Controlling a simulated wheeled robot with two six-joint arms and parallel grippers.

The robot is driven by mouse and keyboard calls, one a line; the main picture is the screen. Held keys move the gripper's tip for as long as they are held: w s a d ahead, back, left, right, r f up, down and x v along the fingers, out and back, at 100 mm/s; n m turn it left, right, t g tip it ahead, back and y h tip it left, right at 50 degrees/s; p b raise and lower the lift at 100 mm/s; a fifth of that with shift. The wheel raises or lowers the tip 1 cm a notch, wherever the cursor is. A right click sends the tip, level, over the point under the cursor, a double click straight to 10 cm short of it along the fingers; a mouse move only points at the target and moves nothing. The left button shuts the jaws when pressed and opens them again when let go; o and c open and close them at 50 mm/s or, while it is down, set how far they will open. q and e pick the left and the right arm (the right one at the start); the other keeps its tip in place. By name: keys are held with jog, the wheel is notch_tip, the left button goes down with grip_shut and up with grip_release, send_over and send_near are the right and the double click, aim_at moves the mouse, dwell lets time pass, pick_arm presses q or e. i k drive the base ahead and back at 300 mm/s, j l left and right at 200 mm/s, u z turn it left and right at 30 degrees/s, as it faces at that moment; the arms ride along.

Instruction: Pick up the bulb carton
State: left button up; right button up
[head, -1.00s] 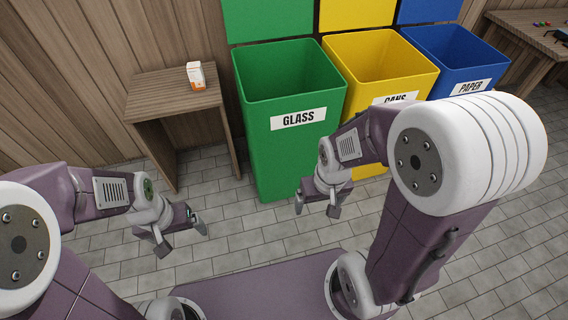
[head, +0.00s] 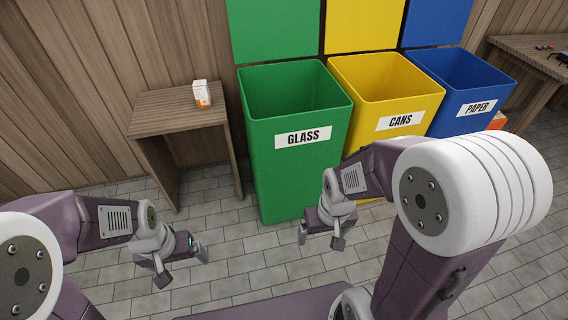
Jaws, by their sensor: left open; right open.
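The bulb carton (head: 202,94) is a small white box with orange on it. It stands upright on the top of a small wooden table (head: 160,112) at the left, near the table's right side. My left gripper (head: 182,279) is open and empty, low in front of the table and well apart from the carton. My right gripper (head: 320,241) is open and empty, in front of the green bin and farther from the carton. Nothing covers the carton.
A green GLASS bin (head: 296,150), a yellow CANS bin (head: 390,95) and a blue PAPER bin (head: 470,85) stand open right of the table. Another wooden bench (head: 535,50) with small items is at the far right. An orange thing (head: 497,121) shows beside the blue bin. Tiled floor lies clear before the table.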

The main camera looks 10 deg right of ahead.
aim_at(201, 89)
jog(key=i+j, duration=0.35)
jog(key=j, duration=0.15)
jog(key=i+j, duration=0.75)
jog(key=j, duration=0.25)
jog(key=i+j, duration=0.4)
jog(key=i+j+z, duration=0.1)
jog(key=i+j, duration=0.25)
jog(key=j, duration=0.25)
